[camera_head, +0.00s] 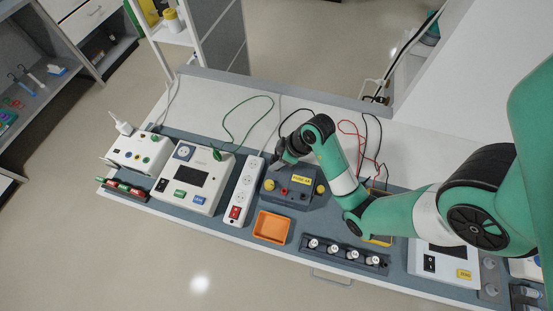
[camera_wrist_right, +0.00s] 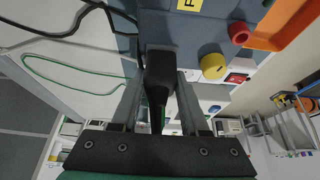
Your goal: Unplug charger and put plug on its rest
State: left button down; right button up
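A black plug (camera_wrist_right: 160,72) sits between the two fingers of my right gripper (camera_wrist_right: 160,80) in the right wrist view. The fingers press close on both sides of it, and its narrow tail points back toward the wrist. In the head view the right gripper (camera_head: 284,157) is at the back left edge of a dark grey box (camera_head: 288,197) with a yellow label. The plug is too small there to make out. Whether its front end is seated in a socket is hidden. I cannot identify the plug's rest. My left gripper is not in view.
A white power strip (camera_head: 241,200) with a red switch lies left of the dark box. An orange tray (camera_head: 271,227) is in front. White devices stand at left (camera_head: 192,178) and right (camera_head: 450,261). Green (camera_head: 230,118), black and red cables lie behind.

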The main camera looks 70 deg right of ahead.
aim_at(278, 158)
jog(key=o, duration=0.5)
jog(key=p+v, duration=0.3)
jog(key=v, duration=0.4)
jog(key=shift+w+r, duration=0.1)
jog(key=shift+w, duration=0.1)
jog(key=p+v, duration=0.4)
jog(key=p, duration=0.1)
jog(key=shift+s+r, duration=0.2)
jog(key=shift+s, duration=0.1)
